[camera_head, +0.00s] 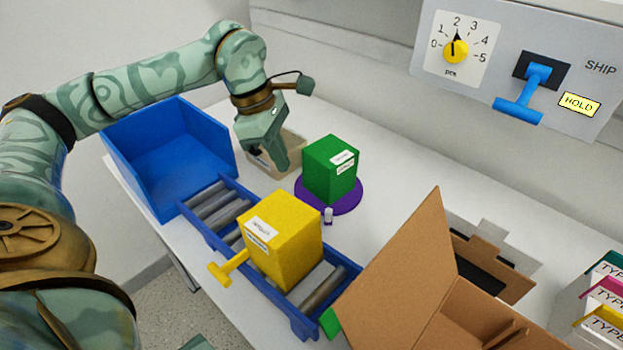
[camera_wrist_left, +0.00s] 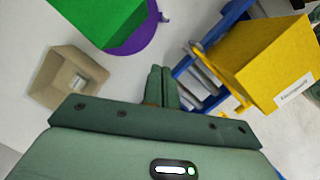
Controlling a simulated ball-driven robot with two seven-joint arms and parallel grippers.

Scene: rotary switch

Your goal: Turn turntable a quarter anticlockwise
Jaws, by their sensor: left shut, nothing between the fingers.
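The turntable (camera_head: 347,200) is a purple disc on the white table with a green box (camera_head: 330,168) standing on it. A small white peg (camera_head: 328,215) sticks up at its near edge. In the left wrist view the purple disc (camera_wrist_left: 147,38) and green box (camera_wrist_left: 100,15) show at the top, partly cut off, with the peg (camera_wrist_left: 163,17) at the disc's edge. My left gripper (camera_head: 283,168) is shut and empty, pointing down to the left of the turntable and apart from it. Its closed fingers (camera_wrist_left: 161,85) show in the wrist view. My right gripper is not in view.
A beige open box (camera_head: 293,150) stands behind my left gripper. A blue bin (camera_head: 170,160) and a roller conveyor (camera_head: 215,205) carrying a yellow box (camera_head: 283,240) lie left and in front. A cardboard carton (camera_head: 410,270) stands at right. A panel (camera_head: 590,90) hangs above.

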